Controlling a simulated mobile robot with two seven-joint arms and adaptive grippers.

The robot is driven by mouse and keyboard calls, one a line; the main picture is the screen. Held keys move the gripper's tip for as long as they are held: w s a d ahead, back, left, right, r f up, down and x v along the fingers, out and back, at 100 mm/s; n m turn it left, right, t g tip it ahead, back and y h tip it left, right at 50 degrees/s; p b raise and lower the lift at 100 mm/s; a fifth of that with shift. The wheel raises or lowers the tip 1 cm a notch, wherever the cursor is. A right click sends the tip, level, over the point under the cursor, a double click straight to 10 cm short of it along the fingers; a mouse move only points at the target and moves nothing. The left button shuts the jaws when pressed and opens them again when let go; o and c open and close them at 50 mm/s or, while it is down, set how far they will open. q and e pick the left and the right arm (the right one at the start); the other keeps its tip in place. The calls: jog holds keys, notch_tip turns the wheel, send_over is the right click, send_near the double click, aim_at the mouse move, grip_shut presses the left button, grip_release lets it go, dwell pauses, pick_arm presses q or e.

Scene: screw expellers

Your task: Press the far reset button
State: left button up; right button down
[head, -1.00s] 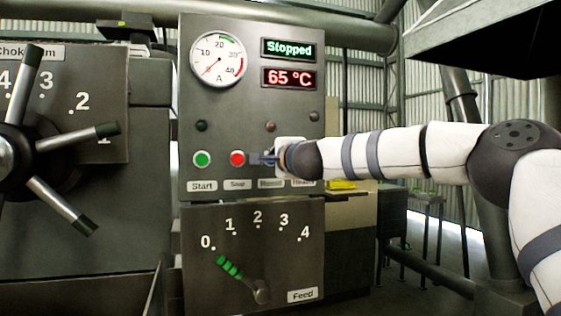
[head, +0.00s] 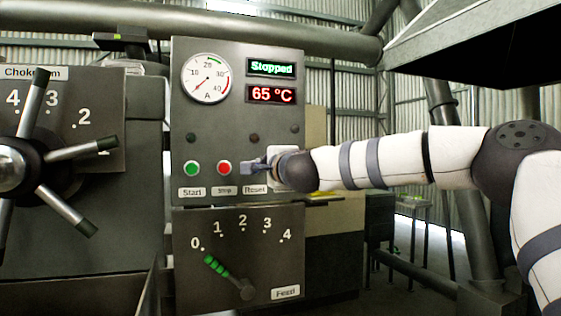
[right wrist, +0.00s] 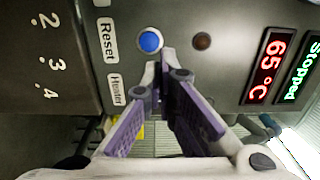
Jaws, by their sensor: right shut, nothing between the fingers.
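The blue reset button (right wrist: 150,41) shows in the right wrist view beside the label "Reset" (right wrist: 108,40). In the head view my right gripper covers the button; the reset label (head: 255,189) shows just below. My right gripper (head: 246,166) is in front of the panel, right of the red stop button (head: 224,168). In the right wrist view my right gripper (right wrist: 160,66) has its fingertips together, empty, just below the blue button in the picture. I cannot tell whether they touch the panel. My left gripper is out of view.
The control panel (head: 218,122) carries a green start button (head: 193,168), a gauge (head: 206,77) and displays reading "Stopped" and "65 °C". Below is the feed lever (head: 230,277). A spoked choke handwheel (head: 12,170) is at left. A dark hood (head: 480,60) hangs at upper right.

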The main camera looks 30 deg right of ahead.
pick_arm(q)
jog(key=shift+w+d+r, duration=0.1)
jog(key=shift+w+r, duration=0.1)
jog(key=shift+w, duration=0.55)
pick_arm(e)
jog(key=v, duration=0.4)
jog(key=shift+s+f, duration=0.2)
jog(key=shift+f, duration=0.15)
jog(key=shift+s, duration=0.1)
